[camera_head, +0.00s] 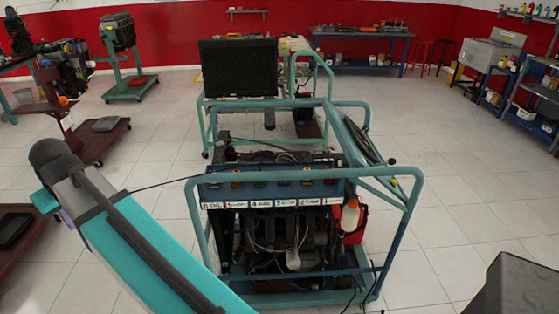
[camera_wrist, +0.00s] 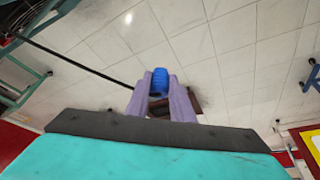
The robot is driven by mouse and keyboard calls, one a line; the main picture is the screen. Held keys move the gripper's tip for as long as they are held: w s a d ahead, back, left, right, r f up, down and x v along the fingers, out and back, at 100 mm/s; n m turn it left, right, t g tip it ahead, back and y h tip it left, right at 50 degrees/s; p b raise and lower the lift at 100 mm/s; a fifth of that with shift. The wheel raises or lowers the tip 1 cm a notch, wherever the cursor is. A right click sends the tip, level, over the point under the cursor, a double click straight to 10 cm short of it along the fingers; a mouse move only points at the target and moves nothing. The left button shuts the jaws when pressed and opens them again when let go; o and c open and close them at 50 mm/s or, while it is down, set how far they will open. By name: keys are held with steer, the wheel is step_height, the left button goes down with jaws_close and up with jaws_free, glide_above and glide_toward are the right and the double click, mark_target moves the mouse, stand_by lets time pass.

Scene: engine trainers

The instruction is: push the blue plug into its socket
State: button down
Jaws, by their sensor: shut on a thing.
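The blue plug (camera_wrist: 160,78) is between the two purple fingers of my gripper (camera_wrist: 160,93) in the wrist view, and my gripper is shut on it. A thin dark cable runs from near the plug toward the upper left. In the head view my arm stands at the left, and the plug and fingertips are hidden behind it. The engine trainer's labelled panel (camera_head: 275,193) carries a row of several small sockets along its top. Which one belongs to the blue plug is too small to tell. My gripper is left of the panel and apart from it.
The trainer's teal tube frame (camera_head: 408,235) surrounds the panel and engine. A thin cable (camera_head: 160,185) spans from my arm to the panel's left. Dark red carts (camera_head: 95,143) stand at the left. Tiled floor (camera_head: 460,200) is free at the right.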

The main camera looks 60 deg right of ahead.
steer(key=s+d+f+p, duration=0.1)
steer(key=s+d+p, duration=0.15)
steer(key=d, duration=1.55)
steer(key=s+d+f+p, duration=0.1)
steer(key=s+d, duration=0.3)
steer(key=d, duration=1.4)
steer(key=shift+n, duration=0.6)
steer(key=s+d+p, duration=0.1)
steer(key=s+d, duration=0.6)
steer(key=s+d+f+p, duration=0.1)
steer(key=s+d, duration=0.6)
steer(key=s+d+f+p, duration=0.1)
steer(key=s+d, duration=0.6)
steer(key=shift+s+d+p, duration=0.3)
steer(key=shift+s+d, duration=0.05)
steer(key=shift+s, duration=0.05)
steer(key=shift+s+d, duration=0.25)
steer(key=shift+s, duration=0.25)
steer(key=shift+f, duration=0.2)
steer(key=shift+f+b, duration=1.4)
steer(key=shift+f, duration=1.15)
steer(key=shift+w+f+b, duration=0.1)
steer(key=shift+f+b, duration=0.2)
